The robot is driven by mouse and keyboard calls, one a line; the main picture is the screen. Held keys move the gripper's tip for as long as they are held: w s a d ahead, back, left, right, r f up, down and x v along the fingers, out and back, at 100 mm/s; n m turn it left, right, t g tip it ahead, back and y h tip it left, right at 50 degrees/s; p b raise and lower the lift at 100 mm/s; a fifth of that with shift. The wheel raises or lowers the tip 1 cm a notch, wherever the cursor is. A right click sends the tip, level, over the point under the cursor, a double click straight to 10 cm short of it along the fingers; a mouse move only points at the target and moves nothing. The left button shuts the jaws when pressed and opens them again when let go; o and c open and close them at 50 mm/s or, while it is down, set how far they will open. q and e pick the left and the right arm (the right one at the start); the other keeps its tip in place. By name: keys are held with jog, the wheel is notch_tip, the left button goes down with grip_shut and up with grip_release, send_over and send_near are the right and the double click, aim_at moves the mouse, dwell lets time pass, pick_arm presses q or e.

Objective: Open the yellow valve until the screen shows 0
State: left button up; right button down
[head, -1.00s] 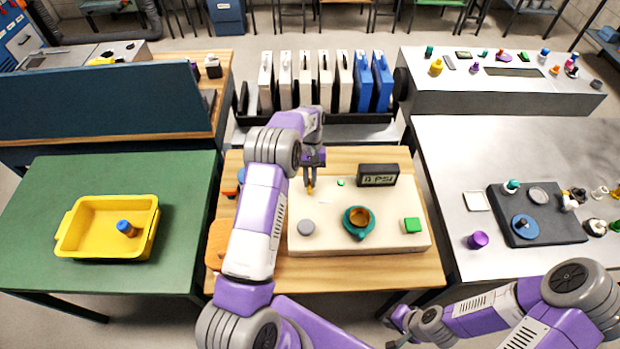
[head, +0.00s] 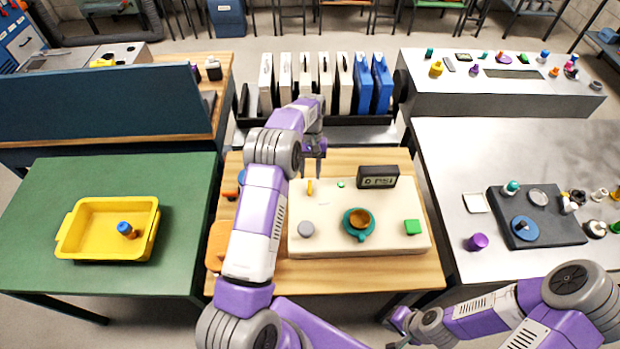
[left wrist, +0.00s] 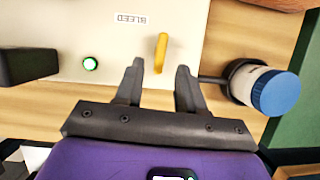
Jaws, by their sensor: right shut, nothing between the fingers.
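The yellow valve (head: 310,187) is a slim handle at the back left of a cream panel (head: 335,235). In the left wrist view, the yellow handle (left wrist: 161,52) stands beside a label reading BLEED. The dark screen (head: 377,177) at the panel's back right appears to read 0 PSI. My left gripper (head: 314,153) is above and behind the valve. In the left wrist view, its fingers (left wrist: 158,78) are apart and empty, with the handle just beyond the tips. My right gripper (head: 396,322) is shut and empty, low at the front, away from the panel.
The panel also carries a teal valve (head: 358,235), a green button (head: 412,226), a grey knob (head: 306,229) and a lit green light (left wrist: 89,63). A blue-capped bottle (left wrist: 268,90) stands near my left gripper. Upright binders (head: 325,82) stand behind the table.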

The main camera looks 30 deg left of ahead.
pick_arm(q)
jog(key=shift+v, duration=1.95)
jog(key=shift+r, duration=0.1)
